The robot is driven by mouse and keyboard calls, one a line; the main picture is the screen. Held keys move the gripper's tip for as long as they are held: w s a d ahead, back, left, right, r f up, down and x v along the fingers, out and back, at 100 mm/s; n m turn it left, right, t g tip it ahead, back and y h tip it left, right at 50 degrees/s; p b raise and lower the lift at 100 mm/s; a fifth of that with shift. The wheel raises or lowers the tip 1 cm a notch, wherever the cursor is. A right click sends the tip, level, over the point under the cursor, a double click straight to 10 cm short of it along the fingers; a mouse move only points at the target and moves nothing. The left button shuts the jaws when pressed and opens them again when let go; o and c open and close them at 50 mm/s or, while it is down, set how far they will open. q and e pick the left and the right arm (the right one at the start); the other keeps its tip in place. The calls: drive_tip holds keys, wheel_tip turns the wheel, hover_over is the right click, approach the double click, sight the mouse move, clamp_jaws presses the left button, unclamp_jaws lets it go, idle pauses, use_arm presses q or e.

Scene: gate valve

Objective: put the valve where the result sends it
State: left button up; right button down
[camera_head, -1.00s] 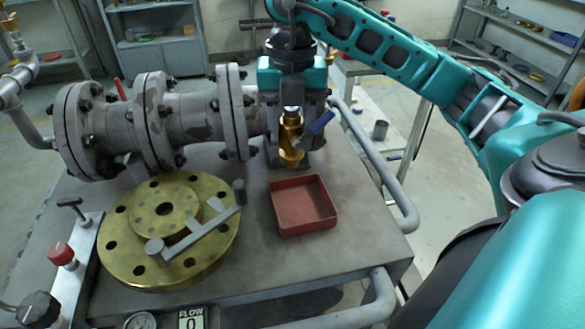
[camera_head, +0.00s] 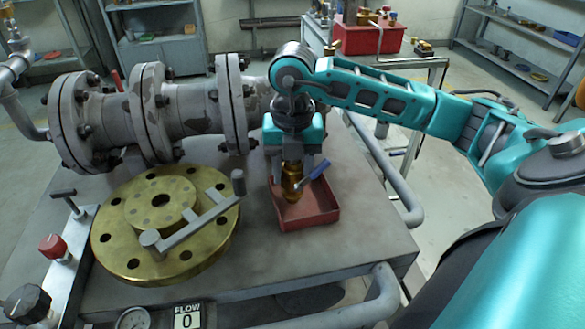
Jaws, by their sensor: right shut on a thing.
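My right gripper (camera_head: 292,168) is shut on a small brass valve (camera_head: 291,183) with a blue lever handle (camera_head: 315,174). The valve hangs upright over the red tray (camera_head: 318,222) on the bench. In this view its lower end overlaps the tray's inside near the back. I cannot tell whether it touches the tray floor. The gauge plate reading FLOW 0 (camera_head: 187,318) stands at the bench's front edge. My left gripper is not in view.
A large brass flange (camera_head: 120,252) with a grey wrench-like bar (camera_head: 195,220) lies to the left. A red box (camera_head: 368,38) stands on a cart at the back. Bare bench top lies right of the tray.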

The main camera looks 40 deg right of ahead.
drive_tip(key=c, duration=0.5)
unclamp_jaws()
wheel_tip(320, 180, up, 12)
drive_tip(key=p, duration=0.2)
drive_tip(key=shift+p, duration=0.3)
